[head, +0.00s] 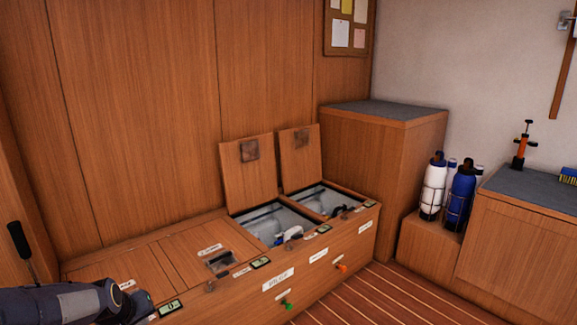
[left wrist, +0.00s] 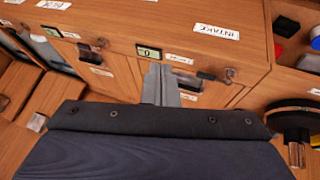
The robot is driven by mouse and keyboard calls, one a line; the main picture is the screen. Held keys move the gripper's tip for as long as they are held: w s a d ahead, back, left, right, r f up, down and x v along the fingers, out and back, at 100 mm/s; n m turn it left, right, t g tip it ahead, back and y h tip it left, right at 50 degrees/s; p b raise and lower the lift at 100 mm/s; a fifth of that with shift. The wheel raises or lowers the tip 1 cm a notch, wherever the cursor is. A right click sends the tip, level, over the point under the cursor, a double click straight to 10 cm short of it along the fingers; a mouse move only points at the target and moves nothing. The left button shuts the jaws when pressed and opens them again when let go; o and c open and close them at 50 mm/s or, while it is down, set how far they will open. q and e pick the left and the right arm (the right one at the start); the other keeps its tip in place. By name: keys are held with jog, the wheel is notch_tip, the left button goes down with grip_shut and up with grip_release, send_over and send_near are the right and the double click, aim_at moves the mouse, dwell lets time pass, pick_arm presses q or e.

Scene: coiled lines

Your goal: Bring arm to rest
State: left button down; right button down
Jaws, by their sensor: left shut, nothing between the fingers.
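My left arm comes in at the bottom left of the head view, and its gripper (head: 138,302) is at the near end of the wooden bench. In the left wrist view the grey fingers (left wrist: 160,84) are together with nothing between them. They point at the wooden front, near a small tag reading 0 (left wrist: 149,52) and a label reading INTAKE (left wrist: 216,32). I cannot tell whether they touch the wood. My right gripper is in neither view.
The wooden bench (head: 232,300) has two raised lids (head: 248,180) over open bins. A dark blue padded surface (left wrist: 150,158) fills the bottom of the left wrist view. A black-handled lever (head: 18,238) stands at the far left. The striped floor (head: 375,300) is clear.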

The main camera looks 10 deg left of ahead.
pick_arm(q)
jog(key=s+d+r+m+h, duration=0.3)
jog(key=s+d+r+m, duration=0.1)
jog(key=s+d, duration=0.7)
jog(key=s+d+r+m+h, duration=0.2)
jog(key=s+d+r+m, duration=0.15)
jog(key=s+d, duration=0.75)
notch_tip(320, 180, up, 33)
jog(key=w+d+p, duration=0.1)
jog(key=d+p, duration=0.1)
jog(key=p, duration=3.2)
jog(key=shift+w+r+g, duration=0.15)
jog(key=shift+r+g, duration=0.05)
jog(key=shift+g, duration=0.1)
jog(key=shift+m, duration=0.25)
jog(key=shift+a, duration=0.15)
